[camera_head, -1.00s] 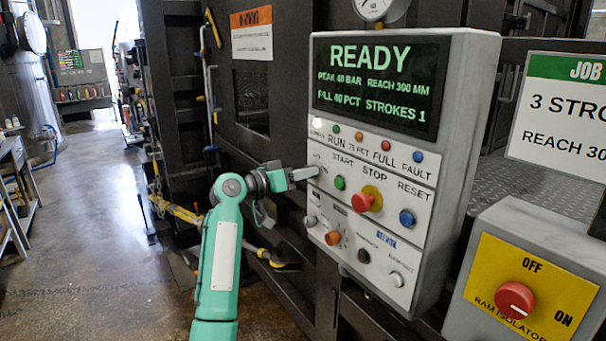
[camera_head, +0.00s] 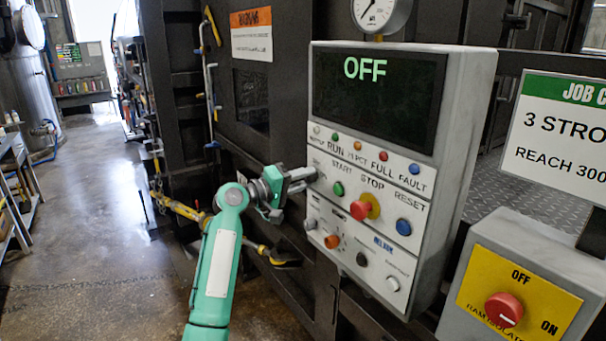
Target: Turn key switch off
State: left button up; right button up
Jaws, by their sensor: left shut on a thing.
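The control panel (camera_head: 450,110) is a light grey box with a dark screen (camera_head: 372,105) that reads OFF in green. My left gripper (camera_head: 310,176) is at the left end of the START, STOP and RESET row, shut on the key switch there. The fingers hide the key switch, so its angle cannot be seen. The green START button (camera_head: 338,188), red STOP button (camera_head: 361,210) and blue RESET button (camera_head: 404,227) lie to the right of the fingertips. My right gripper is not in view.
Small knobs, including an orange one (camera_head: 332,241), sit below the gripper. A red rotary isolator (camera_head: 504,309) on a yellow plate stands at lower right. A pressure gauge (camera_head: 380,12) tops the panel. The floor (camera_head: 100,240) at left has free room.

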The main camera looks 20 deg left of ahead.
pick_arm(q)
jog(key=shift+r+n+p, duration=0.1)
jog(key=shift+n+p, duration=0.55)
jog(key=shift+n, duration=0.55)
jog(key=o, duration=1)
jog(key=shift+c, duration=0.2)
jog(key=shift+s+a, duration=0.1)
jog(key=b+v, duration=0.5)
jog(key=v, duration=0.8)
jog(key=shift+s+a+b, duration=0.25)
jog(key=shift+b, duration=0.1)
